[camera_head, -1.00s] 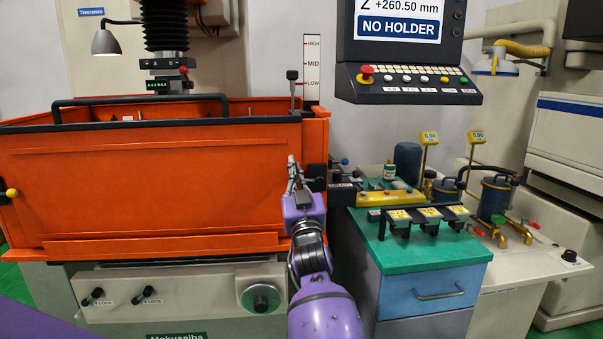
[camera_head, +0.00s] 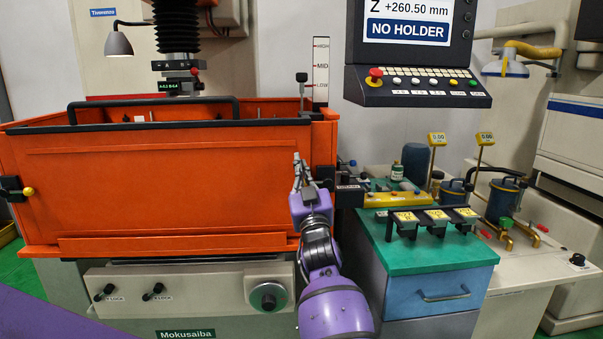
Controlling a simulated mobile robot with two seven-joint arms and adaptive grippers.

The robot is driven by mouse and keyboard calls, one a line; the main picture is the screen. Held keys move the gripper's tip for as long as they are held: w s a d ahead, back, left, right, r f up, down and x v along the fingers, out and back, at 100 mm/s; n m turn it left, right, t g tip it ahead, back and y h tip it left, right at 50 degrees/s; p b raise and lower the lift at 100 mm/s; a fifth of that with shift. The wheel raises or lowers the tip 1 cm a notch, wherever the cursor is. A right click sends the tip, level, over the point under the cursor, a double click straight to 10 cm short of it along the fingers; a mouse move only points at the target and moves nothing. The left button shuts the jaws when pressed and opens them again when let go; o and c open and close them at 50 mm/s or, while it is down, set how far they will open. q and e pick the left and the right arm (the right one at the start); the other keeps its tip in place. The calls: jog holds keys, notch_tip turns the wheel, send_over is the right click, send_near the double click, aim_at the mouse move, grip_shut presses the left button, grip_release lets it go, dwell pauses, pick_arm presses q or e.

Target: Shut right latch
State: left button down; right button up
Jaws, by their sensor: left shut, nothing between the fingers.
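The orange tank front (camera_head: 150,185) stands on the left, with a black latch (camera_head: 12,188) with a yellow knob at its left edge. At its right edge is a dark block (camera_head: 324,172), which seems to be part of the right latch; my gripper partly covers this area, so I cannot tell the latch's position. My purple left gripper (camera_head: 300,166) is shut and empty, upright in front of the tank's right edge beside the dark block. I cannot tell whether it touches. My right gripper is not in view.
A green-topped cabinet (camera_head: 430,257) with yellow-tagged holders (camera_head: 437,215) stands right of my arm. A control panel (camera_head: 415,88) hangs above it. A hand wheel (camera_head: 268,297) sits below the tank.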

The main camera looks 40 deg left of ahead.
pick_arm(q)
jog(key=r+b+v, duration=0.1)
jog(key=r+v, duration=0.1)
jog(key=v, duration=0.7)
jog(key=shift+s+d+f, duration=0.2)
jog(key=shift+s+d, duration=0.25)
jog(key=shift+s, duration=0.1)
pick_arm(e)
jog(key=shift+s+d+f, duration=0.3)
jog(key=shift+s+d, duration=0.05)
